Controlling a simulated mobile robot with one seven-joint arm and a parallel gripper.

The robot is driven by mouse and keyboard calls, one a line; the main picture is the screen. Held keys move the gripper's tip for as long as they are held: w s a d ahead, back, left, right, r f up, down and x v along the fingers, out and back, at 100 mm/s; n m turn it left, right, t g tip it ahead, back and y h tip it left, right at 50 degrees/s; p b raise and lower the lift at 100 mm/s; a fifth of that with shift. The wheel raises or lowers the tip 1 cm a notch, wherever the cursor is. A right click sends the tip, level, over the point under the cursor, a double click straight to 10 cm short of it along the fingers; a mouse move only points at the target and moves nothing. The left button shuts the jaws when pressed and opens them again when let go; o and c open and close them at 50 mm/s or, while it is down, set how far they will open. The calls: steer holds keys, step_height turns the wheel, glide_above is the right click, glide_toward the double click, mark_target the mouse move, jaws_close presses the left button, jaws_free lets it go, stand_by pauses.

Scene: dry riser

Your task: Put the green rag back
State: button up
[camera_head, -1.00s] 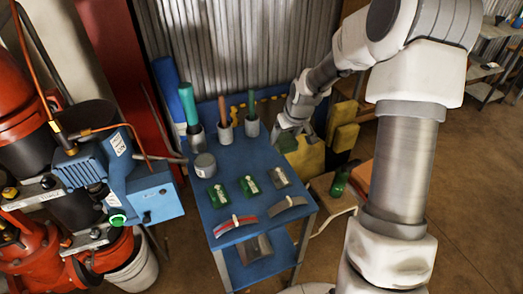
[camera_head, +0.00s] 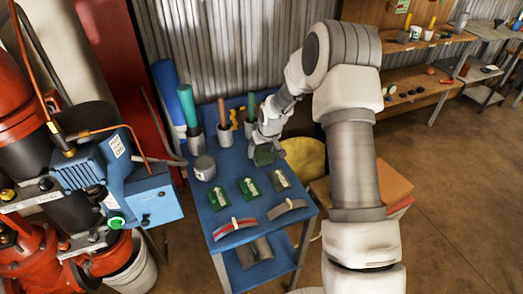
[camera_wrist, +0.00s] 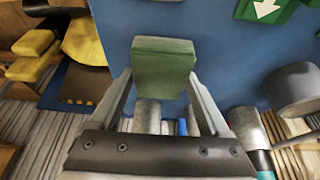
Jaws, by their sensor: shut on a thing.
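The green rag (camera_wrist: 164,68) is a folded, block-shaped dull green piece between my gripper's fingers (camera_wrist: 162,95) in the wrist view. In the head view my gripper (camera_head: 266,142) is shut on the rag (camera_head: 264,155) and holds it over the back right part of the blue table (camera_head: 226,168). Whether the rag touches the tabletop I cannot tell. Two green items with white marks (camera_head: 219,197) (camera_head: 249,188) and a greyish one (camera_head: 281,180) lie in a row on the table, nearer the front.
A grey tin (camera_head: 204,167) stands at the table's left. Cups with upright handles (camera_head: 225,132) line the back edge. A red strip (camera_head: 234,228) and a grey strip (camera_head: 287,209) lie at the front. A yellow bin (camera_head: 306,158) is right of the table. Blue-and-orange machinery (camera_head: 95,165) is left.

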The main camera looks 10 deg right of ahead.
steer(key=shift+f, duration=0.1)
steer(key=o, duration=1)
